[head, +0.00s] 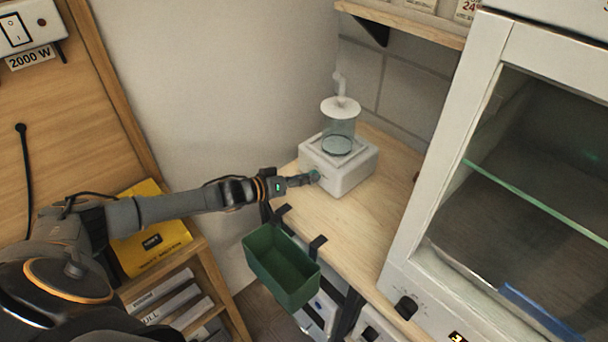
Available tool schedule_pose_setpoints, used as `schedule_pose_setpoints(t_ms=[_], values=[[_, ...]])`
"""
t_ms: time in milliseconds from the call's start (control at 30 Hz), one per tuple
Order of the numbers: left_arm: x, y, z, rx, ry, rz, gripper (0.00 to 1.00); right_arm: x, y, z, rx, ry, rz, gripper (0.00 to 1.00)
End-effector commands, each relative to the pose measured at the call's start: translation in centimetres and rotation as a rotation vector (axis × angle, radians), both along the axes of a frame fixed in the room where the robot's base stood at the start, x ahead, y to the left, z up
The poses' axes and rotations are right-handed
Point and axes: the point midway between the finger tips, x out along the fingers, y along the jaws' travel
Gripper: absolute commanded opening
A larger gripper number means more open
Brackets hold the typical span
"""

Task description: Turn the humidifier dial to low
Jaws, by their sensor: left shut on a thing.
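The humidifier (352,174) is a white box with a clear tank and a white lid with a spout on top. It stands on the wooden counter in the corner. My left gripper (314,177) reaches in from the left and is shut at the humidifier's front left face, where the dial sits. The fingers cover the dial, so its setting cannot be read. My right gripper is not in view.
A green bin (281,267) hangs from the front edge of the counter (385,212), just below my left arm. A white glass-fronted cabinet (455,150) stands at the right. A wooden shelf (410,22) is above. The counter right of the humidifier is clear.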

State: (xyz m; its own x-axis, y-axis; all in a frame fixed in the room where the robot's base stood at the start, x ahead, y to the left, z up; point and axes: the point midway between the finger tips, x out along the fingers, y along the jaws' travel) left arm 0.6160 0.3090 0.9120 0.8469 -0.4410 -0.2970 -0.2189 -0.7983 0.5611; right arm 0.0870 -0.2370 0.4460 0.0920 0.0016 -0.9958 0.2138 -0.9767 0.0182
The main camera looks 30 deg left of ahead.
Motion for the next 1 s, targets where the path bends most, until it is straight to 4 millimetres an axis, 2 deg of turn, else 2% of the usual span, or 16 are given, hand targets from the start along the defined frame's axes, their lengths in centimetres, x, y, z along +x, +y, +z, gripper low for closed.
schedule_pose_setpoints(t_ms=[100,400,700,1000], values=[[-0.1,-0.2,0.3,0.099,-0.032,0.002,0.0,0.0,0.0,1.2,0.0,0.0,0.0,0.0],[-0.2,-0.4,0.2,0.366,-0.126,0.002,0.0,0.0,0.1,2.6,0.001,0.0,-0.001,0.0],[-0.2,-0.5,0.0,0.588,-0.203,0.003,0.0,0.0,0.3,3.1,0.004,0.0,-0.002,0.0],[-0.2,-0.6,0.0,0.714,-0.249,0.001,0.0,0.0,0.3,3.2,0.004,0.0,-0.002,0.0]])
